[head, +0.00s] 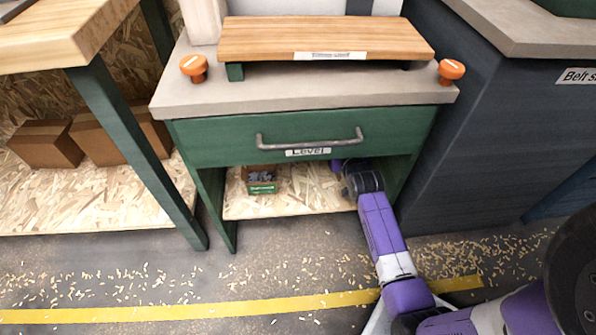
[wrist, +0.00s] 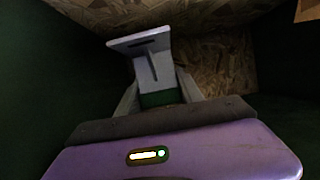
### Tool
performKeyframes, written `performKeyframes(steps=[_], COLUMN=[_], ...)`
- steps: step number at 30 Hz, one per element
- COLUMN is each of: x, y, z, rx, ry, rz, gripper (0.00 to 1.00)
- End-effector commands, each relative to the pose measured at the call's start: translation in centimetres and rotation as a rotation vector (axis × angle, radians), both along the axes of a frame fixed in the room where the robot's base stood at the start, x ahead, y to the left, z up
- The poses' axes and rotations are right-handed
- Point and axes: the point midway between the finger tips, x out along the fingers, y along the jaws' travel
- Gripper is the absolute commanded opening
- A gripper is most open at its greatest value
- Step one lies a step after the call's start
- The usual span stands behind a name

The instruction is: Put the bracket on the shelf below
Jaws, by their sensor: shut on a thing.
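The bracket (wrist: 148,62) is a light grey angled piece with a dark slot and a rib, seen in the wrist view. My gripper (wrist: 158,96) is shut on its lower part, with a grey finger on each side and a green patch between them. The bracket stands up from the fingers, with chipboard behind it. In the head view my arm reaches under the green drawer (head: 215,150) into the open bay with the lower chipboard shelf (head: 290,207). The drawer hides my fingers and the bracket there. I cannot tell whether the bracket touches the shelf.
A small box (head: 262,180) of dark parts stands on the lower shelf, left of my arm. The drawer has a grey handle (head: 310,142) above the bay. Green side walls bound the bay. Bare shelf lies between box and arm. Cardboard boxes (head: 45,143) sit farther left.

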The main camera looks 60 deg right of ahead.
Motion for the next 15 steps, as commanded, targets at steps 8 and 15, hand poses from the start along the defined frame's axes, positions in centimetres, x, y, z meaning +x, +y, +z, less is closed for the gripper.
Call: performKeyframes(steps=[8, 15], x=[-1.3, -1.3], y=[-2.3, -2.2], z=[-1.9, -6.2], rx=[0.002, 0.002], ry=[-0.001, -0.001], rz=[-0.047, -0.045], gripper=[0.0, 0.0])
